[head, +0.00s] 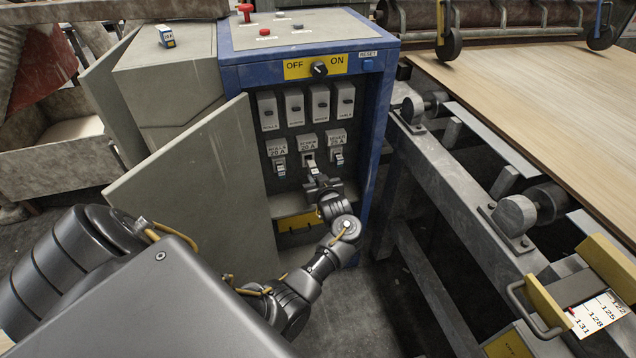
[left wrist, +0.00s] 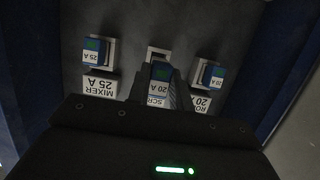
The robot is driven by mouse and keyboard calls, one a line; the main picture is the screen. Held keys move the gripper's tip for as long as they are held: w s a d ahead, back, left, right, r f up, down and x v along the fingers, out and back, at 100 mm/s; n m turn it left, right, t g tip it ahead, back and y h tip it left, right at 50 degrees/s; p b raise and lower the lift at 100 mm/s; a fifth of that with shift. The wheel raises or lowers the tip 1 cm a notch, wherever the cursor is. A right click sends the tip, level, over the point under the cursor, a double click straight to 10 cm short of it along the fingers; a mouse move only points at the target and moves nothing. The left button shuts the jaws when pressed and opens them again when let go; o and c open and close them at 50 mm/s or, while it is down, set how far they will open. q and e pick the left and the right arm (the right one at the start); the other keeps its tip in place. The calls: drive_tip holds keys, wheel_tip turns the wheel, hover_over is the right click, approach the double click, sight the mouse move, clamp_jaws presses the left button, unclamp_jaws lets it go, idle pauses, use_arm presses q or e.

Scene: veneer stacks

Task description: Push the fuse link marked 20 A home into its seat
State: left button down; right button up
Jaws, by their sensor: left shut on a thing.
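The open cabinet holds three fuse positions in a row. My left gripper (head: 313,174) reaches into the cabinet at the middle one, under a plate reading 20 A (head: 308,146). It is shut on a blue and white fuse link marked 20 A (left wrist: 160,74), which shows between the dark fingers in the left wrist view. The pale frame of its seat (left wrist: 158,52) shows just beyond the link. How deep the link sits cannot be told. Other fuse links stand at the 25 A position (left wrist: 93,52) and the outer 20 A position (left wrist: 212,76). My right gripper is not in view.
The cabinet door (head: 195,190) stands open on the left, close beside my arm. Several grey switches (head: 318,103) sit above the fuses, below an OFF/ON knob (head: 318,69). A conveyor frame (head: 450,190) stands right.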

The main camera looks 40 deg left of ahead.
sight(312, 168)
use_arm(q)
drive_tip(key=shift+w+a+b, duration=0.2)
drive_tip(key=shift+w+a, duration=0.15)
drive_tip(key=shift+a, duration=0.2)
drive_tip(key=shift+w+a+b, duration=0.15)
drive_tip(key=shift+w+a, duration=0.2)
drive_tip(key=shift+a, duration=0.2)
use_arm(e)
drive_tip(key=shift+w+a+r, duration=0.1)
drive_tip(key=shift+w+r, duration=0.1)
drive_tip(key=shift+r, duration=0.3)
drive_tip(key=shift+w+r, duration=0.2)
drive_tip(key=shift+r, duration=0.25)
use_arm(q)
drive_tip(key=shift+f, duration=0.1)
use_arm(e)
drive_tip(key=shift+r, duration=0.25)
use_arm(q)
drive_tip(key=shift+p, duration=0.6)
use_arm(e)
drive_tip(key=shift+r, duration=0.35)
use_arm(q)
drive_tip(key=shift+w+a+b, duration=0.25)
drive_tip(key=shift+w+a, duration=0.2)
drive_tip(key=shift+a, duration=0.2)
drive_tip(key=shift+w+a+b, duration=0.25)
drive_tip(key=shift+w+a, duration=0.2)
drive_tip(key=shift+a, duration=0.15)
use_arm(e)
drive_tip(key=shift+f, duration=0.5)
